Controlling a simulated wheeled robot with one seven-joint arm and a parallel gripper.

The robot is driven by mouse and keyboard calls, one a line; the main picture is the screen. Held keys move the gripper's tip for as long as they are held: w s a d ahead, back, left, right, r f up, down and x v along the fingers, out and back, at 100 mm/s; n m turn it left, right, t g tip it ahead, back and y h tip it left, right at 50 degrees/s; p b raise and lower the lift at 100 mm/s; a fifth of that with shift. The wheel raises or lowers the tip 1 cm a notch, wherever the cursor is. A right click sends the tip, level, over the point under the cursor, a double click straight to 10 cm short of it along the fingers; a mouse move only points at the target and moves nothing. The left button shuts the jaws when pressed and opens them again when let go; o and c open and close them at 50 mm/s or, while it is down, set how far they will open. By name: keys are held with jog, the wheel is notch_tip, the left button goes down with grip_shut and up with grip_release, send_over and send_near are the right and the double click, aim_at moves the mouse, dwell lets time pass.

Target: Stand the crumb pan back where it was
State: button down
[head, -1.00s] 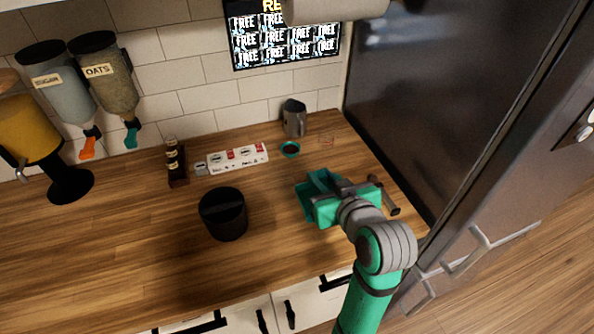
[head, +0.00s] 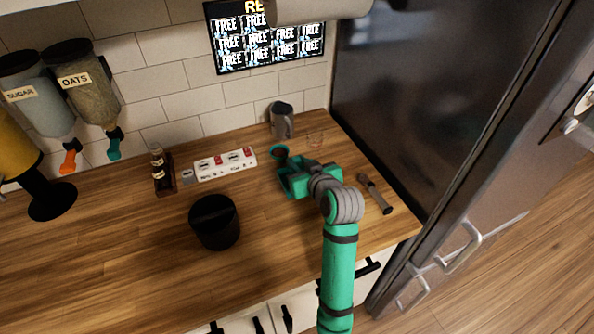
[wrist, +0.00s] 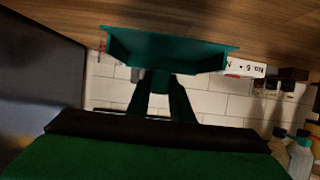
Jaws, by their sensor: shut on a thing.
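The crumb pan (head: 290,183) is a teal, shallow, open-sided tray over the right part of the wooden counter in the head view. It also shows in the wrist view (wrist: 170,50), across the top of the picture. My gripper (head: 308,184) is shut on the pan at its near right side. In the wrist view my dark fingers (wrist: 160,85) meet the pan's middle. The pan is close to the counter, but I cannot tell whether it touches it. My gripper hides part of the pan in the head view.
A dark-handled tool (head: 376,195) lies right. A white labelled strip (head: 226,164) and a black bin (head: 215,222) are left. The refrigerator (head: 430,110) bounds the right.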

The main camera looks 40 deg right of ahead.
jog(key=shift+w+d+f, duration=0.25)
jog(key=shift+w+f, duration=0.25)
jog(key=shift+f, duration=1.65)
jog(key=shift+f, duration=0.15)
jog(key=c, duration=1.6)
grip_release()
jog(key=shift+o, duration=0.2)
jog(key=shift+s+r, duration=0.15)
jog(key=shift+r, duration=0.1)
jog(key=v, duration=1.1)
jog(key=shift+s+a, duration=0.15)
jog(key=shift+s, duration=0.2)
